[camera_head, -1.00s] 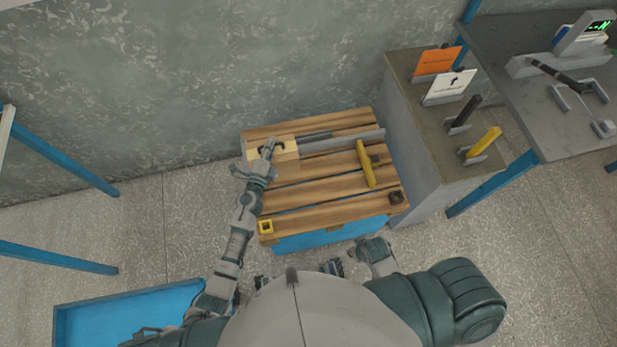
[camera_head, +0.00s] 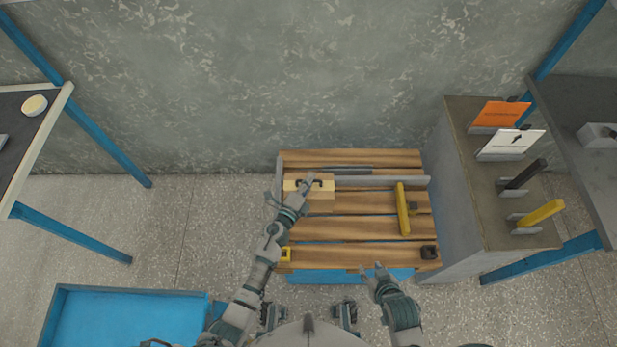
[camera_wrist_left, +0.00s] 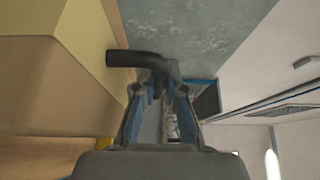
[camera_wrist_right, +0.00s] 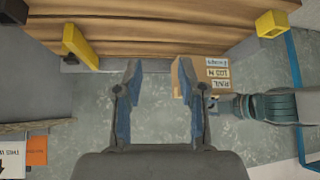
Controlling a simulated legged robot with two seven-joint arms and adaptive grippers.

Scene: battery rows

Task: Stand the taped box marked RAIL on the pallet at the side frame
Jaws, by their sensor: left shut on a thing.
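A tan cardboard box (camera_head: 321,203) with a pale tape band stands at the far left of the slatted wooden pallet (camera_head: 345,230). The right wrist view shows its labelled face (camera_wrist_right: 218,70), with one label reading RAIL. My left gripper (camera_head: 306,184) is shut on the box's black handle (camera_wrist_left: 135,60); the fingers hide part of it. The grey side frame (camera_head: 279,180) runs along the pallet's left edge, close beside the box. I cannot tell whether the box's base touches the slats. My right gripper (camera_wrist_right: 161,100) is open and empty near the pallet's front edge.
A grey rail (camera_head: 385,181) runs along the pallet's back. A yellow bar (camera_head: 402,208), a yellow corner block (camera_head: 285,254) and a black block (camera_head: 429,252) are on the pallet. A grey cabinet (camera_head: 460,200) stands right; a blue tray (camera_head: 120,315) lies front left.

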